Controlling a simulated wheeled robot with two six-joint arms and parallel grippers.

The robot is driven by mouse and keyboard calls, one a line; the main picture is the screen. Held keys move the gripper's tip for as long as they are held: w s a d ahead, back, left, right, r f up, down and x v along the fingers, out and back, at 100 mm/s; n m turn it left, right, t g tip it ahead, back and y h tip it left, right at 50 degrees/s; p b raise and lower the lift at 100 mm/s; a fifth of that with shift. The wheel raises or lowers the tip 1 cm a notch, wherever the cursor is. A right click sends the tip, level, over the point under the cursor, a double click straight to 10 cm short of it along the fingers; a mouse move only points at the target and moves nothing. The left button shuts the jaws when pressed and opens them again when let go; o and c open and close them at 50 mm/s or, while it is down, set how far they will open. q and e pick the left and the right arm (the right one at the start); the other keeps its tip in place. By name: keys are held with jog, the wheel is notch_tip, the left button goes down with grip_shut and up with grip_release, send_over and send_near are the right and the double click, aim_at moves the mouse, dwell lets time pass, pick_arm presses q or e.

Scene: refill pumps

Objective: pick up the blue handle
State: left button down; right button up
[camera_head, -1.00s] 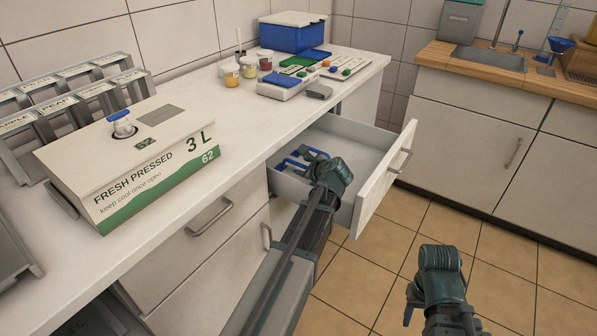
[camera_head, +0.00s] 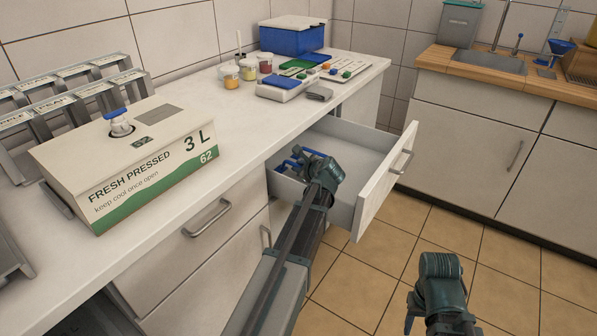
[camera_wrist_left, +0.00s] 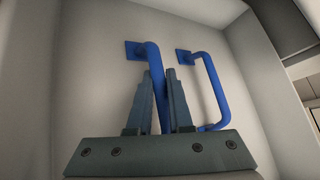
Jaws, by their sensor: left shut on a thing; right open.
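In the left wrist view, a blue handle (camera_wrist_left: 164,110) runs down between the fingers of my left gripper (camera_wrist_left: 160,74), which is shut on it. A second blue U-shaped handle (camera_wrist_left: 213,90) stands just to the right, apart from the fingers. In the head view, the left gripper (camera_head: 310,165) reaches into the open drawer (camera_head: 368,154), where a little blue (camera_head: 295,156) shows beside it; the rest is hidden by the gripper and arm. My right gripper (camera_head: 412,308) is open and empty over the floor at the lower right, its fingers only partly visible.
The drawer front (camera_head: 385,180) stands out to the right of the left gripper. On the white counter (camera_head: 250,135) are a juice box (camera_head: 130,165), several small jars, a blue bin (camera_head: 292,38) and trays. Open floor lies to the right.

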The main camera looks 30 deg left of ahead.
pick_arm(q)
jog(key=shift+w+r+p, duration=0.15)
jog(key=shift+r+p, duration=0.3)
notch_tip(320, 180, up, 6)
jog(key=p, duration=0.6)
jog(key=shift+r, duration=0.25)
jog(key=w+d, duration=0.1)
jog(key=w, duration=1.8)
jog(key=shift+w+d+f, duration=0.2)
jog(key=shift+w+d, duration=0.05)
jog(key=shift+w, duration=0.1)
jog(key=shift+s, duration=0.15)
